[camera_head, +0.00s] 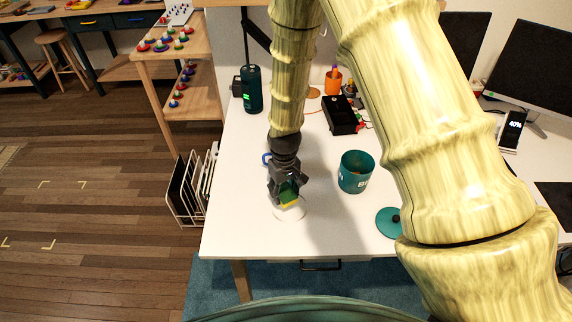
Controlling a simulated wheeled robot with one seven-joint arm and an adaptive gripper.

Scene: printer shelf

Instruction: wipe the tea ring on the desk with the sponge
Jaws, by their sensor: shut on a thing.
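The white desk (236,222) fills the middle of the view. My gripper (287,197) points down over the desk's front left part and is shut on a small green and yellow sponge (290,200). A white round dish-like thing (289,213) shows just under and in front of the sponge. I cannot tell whether the sponge touches it. A bit of a blue thing (266,159) shows just left of my wrist, mostly hidden behind it. I cannot make out the tea ring; my gripper and arm cover parts of the desk.
A teal bin (356,175) stands right of my gripper, with a teal lid (388,222) near the front edge. A dark green canister (251,90), black box (340,116), orange cup (333,80) and phone (512,131) stand farther back. Bare desk lies left of my gripper.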

